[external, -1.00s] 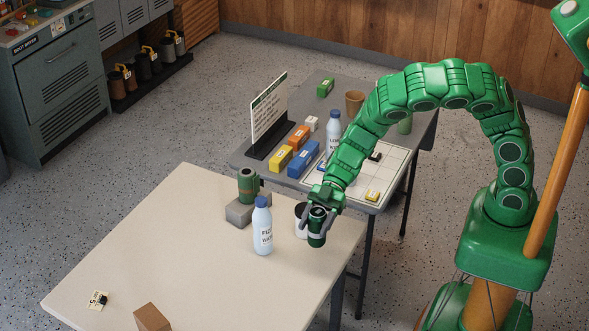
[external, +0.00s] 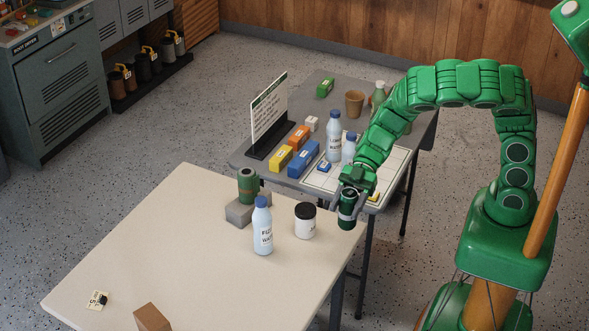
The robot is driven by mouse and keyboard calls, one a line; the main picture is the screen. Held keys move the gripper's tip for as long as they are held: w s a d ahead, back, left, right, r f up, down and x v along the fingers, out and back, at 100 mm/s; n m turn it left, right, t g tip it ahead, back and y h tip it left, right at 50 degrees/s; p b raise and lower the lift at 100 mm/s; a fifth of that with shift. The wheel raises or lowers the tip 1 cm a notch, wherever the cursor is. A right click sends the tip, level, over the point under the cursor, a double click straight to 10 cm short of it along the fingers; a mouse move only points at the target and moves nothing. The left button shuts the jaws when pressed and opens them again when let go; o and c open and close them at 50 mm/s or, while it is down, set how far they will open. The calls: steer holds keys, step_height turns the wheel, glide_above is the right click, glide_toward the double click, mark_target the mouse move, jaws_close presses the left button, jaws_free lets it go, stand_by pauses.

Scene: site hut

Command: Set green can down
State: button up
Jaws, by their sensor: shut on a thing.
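My gripper (external: 349,212) is shut on a dark green can (external: 348,209) with a dark top. It holds the can upright near the right edge of the cream table (external: 200,270), with the grey table's front edge behind it. I cannot tell how high the can is above either surface. A second green can (external: 247,185) stands on a grey block (external: 243,210) on the cream table.
A white jar (external: 305,220) with a black lid and a blue-capped bottle (external: 262,228) stand left of my gripper. The grey table (external: 255,165) behind holds bottles, coloured boxes, a sign (external: 269,115) and a brown cup (external: 354,103).

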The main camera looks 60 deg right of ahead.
step_height(320, 180, up, 9)
steer(key=shift+f, duration=0.1)
steer(key=shift+w, duration=0.15)
steer(key=w+a+f+m+t+h, duration=0.15)
steer(key=w+m+t, duration=0.3)
steer(key=w, duration=0.95)
steer(key=w+a+r+m+t+h, duration=0.5)
steer(key=w+a+m+t+h, duration=0.2)
steer(key=w+m+t+h, duration=0.4)
steer(key=s+a+f+m+g+h, duration=0.2)
steer(key=s+f+m+g+h, duration=0.15)
steer(key=s+m+h, duration=0.65)
step_height(320, 180, down, 11)
steer(key=s+n+y, duration=0.2)
steer(key=w+a+f, duration=0.7)
steer(key=w+f, duration=0.2)
steer(key=w, duration=0.2)
steer(key=shift+g, duration=0.3)
stand_by(1.1)
